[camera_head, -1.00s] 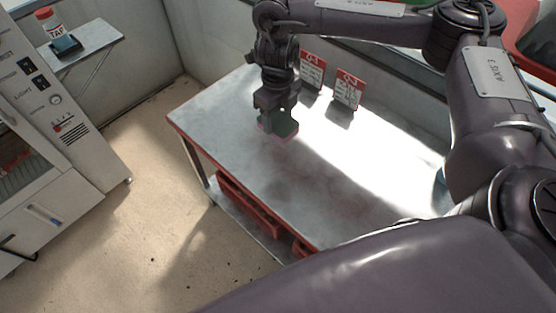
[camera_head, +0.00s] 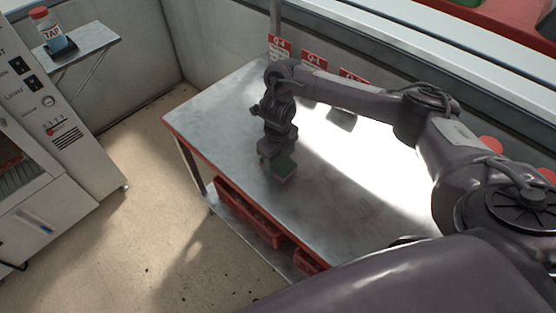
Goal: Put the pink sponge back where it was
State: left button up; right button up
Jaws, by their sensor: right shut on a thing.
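My right gripper (camera_head: 275,164) points down over the left part of the metal table (camera_head: 215,130). The jaws hide much of the sponge. It is low over the tabletop, and I cannot tell whether it touches. My left gripper is not in view.
Red-and-white sign cards (camera_head: 280,45) stand along the table's back edge. Red bins (camera_head: 248,212) sit on the shelf below. A bottle marked TAP (camera_head: 50,32) stands on a small wall shelf beside a white machine (camera_head: 50,130). The table's left end is clear.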

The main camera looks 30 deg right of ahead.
aim_at(278, 161)
jog(key=shift+f, duration=0.15)
jog(key=o, duration=0.9)
jog(key=shift+o, duration=0.2)
jog(key=shift+r, duration=0.45)
notch_tip(278, 161, up, 12)
jog(key=p, duration=0.4)
jog(key=shift+f, duration=0.25)
